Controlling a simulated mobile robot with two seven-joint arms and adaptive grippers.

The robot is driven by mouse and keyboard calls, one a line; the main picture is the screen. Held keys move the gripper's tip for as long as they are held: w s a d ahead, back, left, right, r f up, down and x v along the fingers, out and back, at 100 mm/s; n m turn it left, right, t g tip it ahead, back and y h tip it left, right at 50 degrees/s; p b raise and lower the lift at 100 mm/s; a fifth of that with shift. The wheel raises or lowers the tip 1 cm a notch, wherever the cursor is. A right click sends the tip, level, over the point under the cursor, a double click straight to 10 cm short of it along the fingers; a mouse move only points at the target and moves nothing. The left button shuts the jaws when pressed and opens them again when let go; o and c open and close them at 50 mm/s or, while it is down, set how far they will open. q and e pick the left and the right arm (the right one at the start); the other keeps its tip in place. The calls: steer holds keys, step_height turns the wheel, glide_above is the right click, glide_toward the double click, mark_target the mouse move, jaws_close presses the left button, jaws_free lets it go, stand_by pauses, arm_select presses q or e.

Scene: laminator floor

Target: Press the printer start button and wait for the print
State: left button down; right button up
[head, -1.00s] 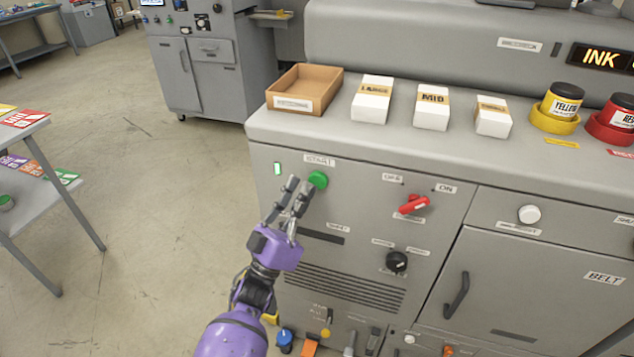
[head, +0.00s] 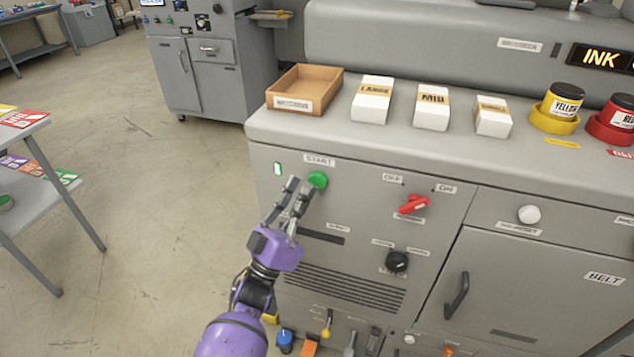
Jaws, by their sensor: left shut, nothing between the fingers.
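The green start button (head: 318,179) sits on the grey front panel of the printer (head: 390,150), just under a START label (head: 319,160). A small lit green-white indicator (head: 278,169) is to its left. My left gripper (head: 297,187), on a purple wrist, is shut and empty. Its fingertips are at the lower left edge of the button; I cannot tell whether they touch it. My right gripper is not in view.
A red OFF/ON switch (head: 414,203) and a black knob (head: 397,262) are on the same panel. A cardboard tray (head: 302,90), white boxes and yellow and red ink jars stand on top. A table (head: 75,135) is at left, with open floor between.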

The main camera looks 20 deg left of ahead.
arm_select(q)
steer(key=shift+w, duration=0.15)
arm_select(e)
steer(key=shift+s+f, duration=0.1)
arm_select(q)
steer(key=shift+w, duration=0.3)
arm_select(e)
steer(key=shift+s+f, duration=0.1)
arm_select(q)
steer(key=shift+w+b, duration=0.35)
steer(key=shift+w, duration=0.2)
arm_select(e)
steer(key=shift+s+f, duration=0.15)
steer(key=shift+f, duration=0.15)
arm_select(q)
steer(key=shift+s, duration=0.1)
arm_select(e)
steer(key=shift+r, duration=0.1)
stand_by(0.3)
arm_select(q)
steer(key=shift+s+p, duration=0.35)
steer(key=shift+s, duration=0.55)
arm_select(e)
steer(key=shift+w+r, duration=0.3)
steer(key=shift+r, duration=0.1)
